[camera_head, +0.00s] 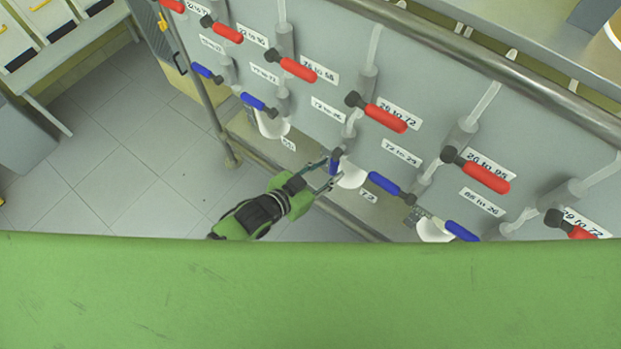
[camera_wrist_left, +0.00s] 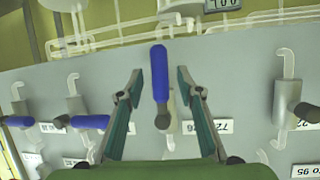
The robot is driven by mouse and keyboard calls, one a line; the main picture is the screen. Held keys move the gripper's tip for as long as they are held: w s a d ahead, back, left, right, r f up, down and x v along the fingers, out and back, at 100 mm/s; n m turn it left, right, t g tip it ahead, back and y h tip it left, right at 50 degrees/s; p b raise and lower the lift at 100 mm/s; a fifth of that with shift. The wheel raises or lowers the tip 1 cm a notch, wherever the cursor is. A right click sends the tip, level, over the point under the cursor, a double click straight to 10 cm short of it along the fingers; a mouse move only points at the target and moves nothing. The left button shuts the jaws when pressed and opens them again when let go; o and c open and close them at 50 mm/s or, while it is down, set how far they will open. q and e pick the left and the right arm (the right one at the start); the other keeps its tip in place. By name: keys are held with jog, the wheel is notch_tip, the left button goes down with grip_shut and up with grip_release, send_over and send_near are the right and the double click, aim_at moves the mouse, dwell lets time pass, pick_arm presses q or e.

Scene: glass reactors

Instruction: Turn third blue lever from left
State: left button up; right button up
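The third blue lever from the left (camera_head: 335,162) is on the grey panel, above a white funnel-like cup. It stands at a different angle from the other blue levers, which lie along the panel. In the left wrist view the blue lever (camera_wrist_left: 159,72) points up the picture from its dark pivot. My left gripper (camera_head: 329,174) is at this lever. In the wrist view the left gripper (camera_wrist_left: 160,85) has its two fingers spread on either side of the lever, with a gap visible on both sides. My right gripper is not in view.
Other blue levers sit along the same row: two to the left (camera_head: 258,104) and two to the right (camera_head: 384,184). A row of red levers (camera_head: 380,116) runs above them. A metal rail (camera_head: 480,68) crosses above the panel. Tiled floor (camera_head: 130,170) is clear at left.

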pick_arm(q)
jog(key=v, duration=0.9)
jog(key=shift+d, duration=0.1)
